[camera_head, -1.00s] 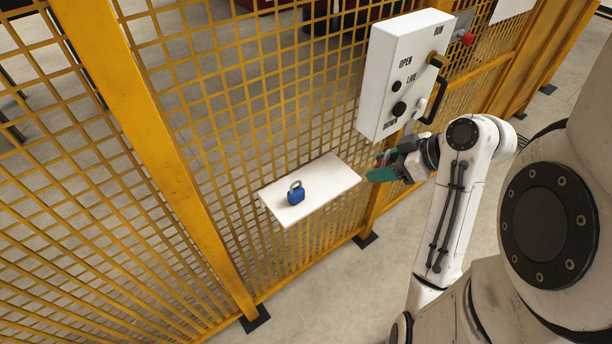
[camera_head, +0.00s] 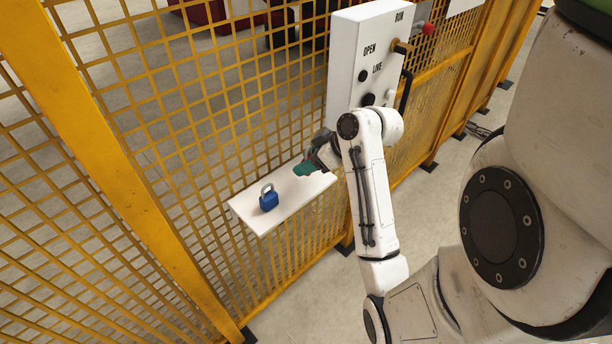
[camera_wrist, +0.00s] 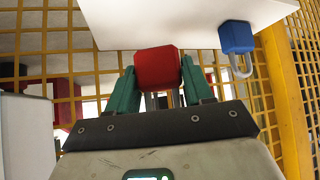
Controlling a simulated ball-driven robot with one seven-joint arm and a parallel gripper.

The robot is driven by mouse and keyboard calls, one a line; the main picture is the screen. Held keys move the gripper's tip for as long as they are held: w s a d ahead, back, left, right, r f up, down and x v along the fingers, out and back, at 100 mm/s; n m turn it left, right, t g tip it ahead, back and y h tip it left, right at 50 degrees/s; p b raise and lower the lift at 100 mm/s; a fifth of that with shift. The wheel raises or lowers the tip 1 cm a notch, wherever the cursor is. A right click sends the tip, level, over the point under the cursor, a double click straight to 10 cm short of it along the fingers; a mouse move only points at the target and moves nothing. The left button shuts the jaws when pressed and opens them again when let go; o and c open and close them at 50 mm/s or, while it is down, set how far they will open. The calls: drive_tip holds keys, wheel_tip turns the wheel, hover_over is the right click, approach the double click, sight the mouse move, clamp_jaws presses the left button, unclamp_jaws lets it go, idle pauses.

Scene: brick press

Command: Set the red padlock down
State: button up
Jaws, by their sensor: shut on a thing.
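My gripper (camera_head: 306,168) has green fingers and is at the right end of the white shelf (camera_head: 245,208). In the wrist view my gripper (camera_wrist: 160,98) is shut on the red padlock (camera_wrist: 157,69), with a green finger on each side of its body and the shackle toward the palm. The padlock appears close to the edge of the shelf (camera_wrist: 150,25); I cannot tell whether it touches it. In the head view the padlock is hidden by my gripper and arm.
A blue padlock (camera_head: 268,199) stands on the shelf, left of my gripper; it also shows in the wrist view (camera_wrist: 236,37). The shelf is against a yellow mesh fence (camera_head: 190,120). A white control box (camera_head: 367,50) with knobs and a black handle is above right.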

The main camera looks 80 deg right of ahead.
drive_tip(key=shift+w+d+f+b, duration=0.1)
drive_tip(key=shift+w+f+b, duration=0.1)
drive_tip(key=shift+f+b, duration=0.85)
drive_tip(key=shift+w+d+f+b, duration=0.1)
drive_tip(key=shift+w+f+b, duration=0.05)
drive_tip(key=shift+f+b, duration=0.85)
drive_tip(key=o, duration=1.3)
drive_tip(key=shift+c, duration=0.2)
drive_tip(key=shift+s+r, duration=0.15)
drive_tip(key=shift+r, duration=0.15)
drive_tip(key=p+v, duration=0.3)
drive_tip(key=v, duration=0.8)
drive_tip(key=shift+s+r, duration=0.2)
drive_tip(key=shift+s, duration=0.05)
